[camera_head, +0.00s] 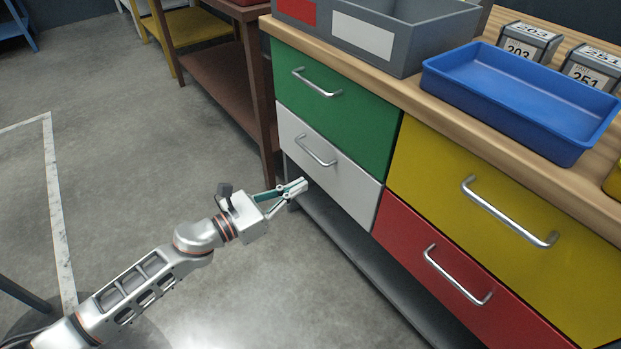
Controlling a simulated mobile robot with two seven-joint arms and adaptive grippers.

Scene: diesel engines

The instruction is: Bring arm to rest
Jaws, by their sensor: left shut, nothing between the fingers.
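My left arm comes in from the lower left of the head view. My left gripper (298,187) is shut and empty. In the picture it lies at the lower left corner of the white drawer (325,168), below that drawer's handle (315,150) and apart from it. I cannot tell whether the fingertips touch the cabinet. My right gripper is not in view.
The cabinet has a green drawer (335,105), a yellow drawer (500,215) and a red drawer (460,275), all looking closed. On its wooden top stand a blue tray (525,90) and a grey bin (400,40). The floor (130,180) at left is clear.

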